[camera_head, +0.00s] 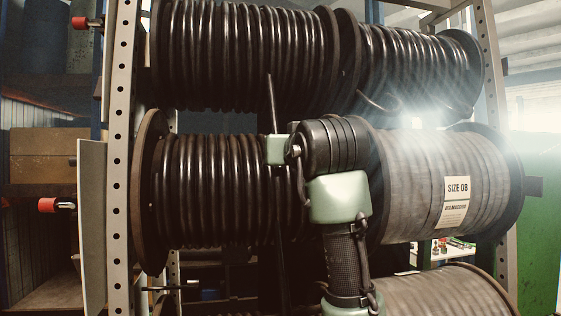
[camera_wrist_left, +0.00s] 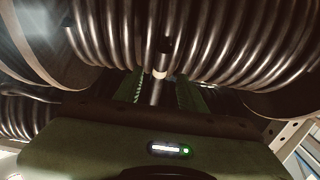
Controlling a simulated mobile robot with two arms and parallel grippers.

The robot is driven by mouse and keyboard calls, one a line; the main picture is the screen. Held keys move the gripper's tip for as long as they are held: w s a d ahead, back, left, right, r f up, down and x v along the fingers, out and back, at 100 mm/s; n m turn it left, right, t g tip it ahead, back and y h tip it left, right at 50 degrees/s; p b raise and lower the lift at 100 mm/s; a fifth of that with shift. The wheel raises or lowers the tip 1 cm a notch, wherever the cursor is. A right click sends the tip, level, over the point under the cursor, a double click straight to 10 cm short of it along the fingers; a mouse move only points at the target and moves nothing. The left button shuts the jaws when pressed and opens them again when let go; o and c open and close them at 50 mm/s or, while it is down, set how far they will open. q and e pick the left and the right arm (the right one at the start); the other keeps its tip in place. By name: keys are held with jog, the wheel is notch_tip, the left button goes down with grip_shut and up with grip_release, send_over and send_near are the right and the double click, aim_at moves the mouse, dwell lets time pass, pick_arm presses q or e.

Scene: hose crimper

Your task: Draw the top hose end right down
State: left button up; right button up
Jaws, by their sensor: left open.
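The top reel (camera_head: 240,55) carries ribbed black hose. A thin dark hose length (camera_head: 271,105) hangs down from its front, and a dark strand shows again below my gripper; I cannot tell whether it is the same piece. My left gripper (camera_head: 277,149) is at the hanging hose, in front of the middle reel. In the left wrist view, a dark hose piece with a pale tip (camera_wrist_left: 159,74) lies between the open green-lined fingers (camera_wrist_left: 160,92), under the coils. Whether the fingers touch it is unclear. My right gripper is not in view.
The middle black reel (camera_head: 215,190) sits close behind my gripper. A grey reel (camera_head: 410,185) labelled SIZE 08 is to its right, with another grey reel (camera_head: 450,292) below. A perforated upright (camera_head: 121,150) stands at the left.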

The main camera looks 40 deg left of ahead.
pick_arm(q)
jog(key=b+v, duration=0.1)
jog(key=v, duration=0.2)
jog(key=shift+s+d, duration=0.25)
jog(key=shift+d, duration=0.1)
